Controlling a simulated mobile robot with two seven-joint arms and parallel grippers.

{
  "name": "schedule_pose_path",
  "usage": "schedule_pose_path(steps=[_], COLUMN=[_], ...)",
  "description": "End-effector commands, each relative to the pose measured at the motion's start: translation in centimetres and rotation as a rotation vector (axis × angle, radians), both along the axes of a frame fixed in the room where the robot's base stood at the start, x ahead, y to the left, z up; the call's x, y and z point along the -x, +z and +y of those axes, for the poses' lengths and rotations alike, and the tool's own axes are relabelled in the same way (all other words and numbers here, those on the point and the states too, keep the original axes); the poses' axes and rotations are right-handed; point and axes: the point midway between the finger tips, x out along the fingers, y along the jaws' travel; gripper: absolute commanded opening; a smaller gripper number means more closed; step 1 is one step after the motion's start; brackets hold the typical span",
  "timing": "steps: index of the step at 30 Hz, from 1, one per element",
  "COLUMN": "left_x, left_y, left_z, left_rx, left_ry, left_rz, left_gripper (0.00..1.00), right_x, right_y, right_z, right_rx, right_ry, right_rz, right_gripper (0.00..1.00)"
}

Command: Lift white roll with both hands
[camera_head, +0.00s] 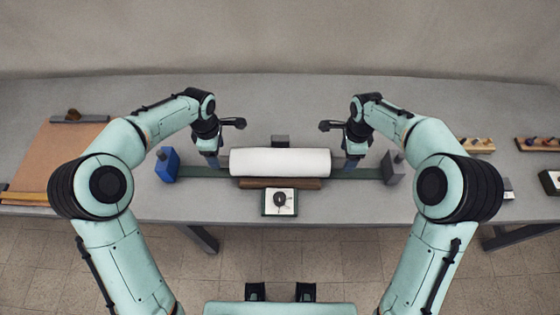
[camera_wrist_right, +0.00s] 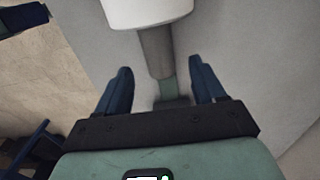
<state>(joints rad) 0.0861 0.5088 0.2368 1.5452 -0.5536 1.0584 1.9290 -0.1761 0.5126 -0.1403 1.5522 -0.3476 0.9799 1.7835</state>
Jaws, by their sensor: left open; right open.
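The white roll (camera_head: 280,162) lies level across the middle of the table, left to right. In the right wrist view the white roll (camera_wrist_right: 147,9) shows at the top, with a narrower grey-brown bar (camera_wrist_right: 156,48) running from its end. My left gripper (camera_head: 213,163) is open, pointing down just beyond the roll's left end. My right gripper (camera_head: 351,163) is open just beyond its right end. In the right wrist view its two blue fingers (camera_wrist_right: 160,66) stand either side of the bar, with gaps. The left finger gap is too small to see clearly.
A green strip (camera_head: 200,171) runs beneath, between a blue block (camera_head: 167,164) and a grey block (camera_head: 393,168). A brown bar (camera_head: 280,184) and a small framed box (camera_head: 266,203) lie in front. A brown board (camera_head: 62,155) lies left; wooden peg racks (camera_head: 478,149) stand right.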

Motion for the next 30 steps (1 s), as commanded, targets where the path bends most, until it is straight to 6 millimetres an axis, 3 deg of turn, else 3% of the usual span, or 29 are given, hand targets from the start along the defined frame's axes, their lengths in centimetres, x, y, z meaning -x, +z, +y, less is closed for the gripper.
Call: schedule_pose_path(steps=[3, 9, 23, 27, 29, 30], left_x=[0.1, 0.0, 0.0, 0.0, 0.0, 0.0], left_y=[-2.3, -4.8, -5.7, -5.7, -5.7, -5.7], left_z=[0.0, 0.0, 0.0, 0.0, 0.0, 0.0], left_rx=[0.001, 0.0, 0.0, 0.0, 0.0, 0.0], left_ry=[-0.001, -0.001, -0.001, -0.001, -0.001, -0.001], left_rz=[0.005, 0.001, -0.001, -0.001, -0.001, -0.001], left_gripper=[0.69, 0.69, 0.69, 0.24, 0.04, 0.0], right_x=[0.1, 0.0, 0.0, 0.0, 0.0, 0.0], right_y=[-2.3, -4.8, -5.7, -5.7, -5.7, -5.7], right_z=[0.0, 0.0, 0.0, 0.0, 0.0, 0.0], right_rx=[-0.001, 0.0, -0.001, -0.001, -0.001, -0.001], right_ry=[-0.001, 0.0, -0.001, -0.001, -0.001, -0.001], right_rz=[0.004, 0.001, -0.001, -0.001, -0.001, -0.001], right_gripper=[0.69, 0.69, 0.69, 0.24, 0.04, 0.0])
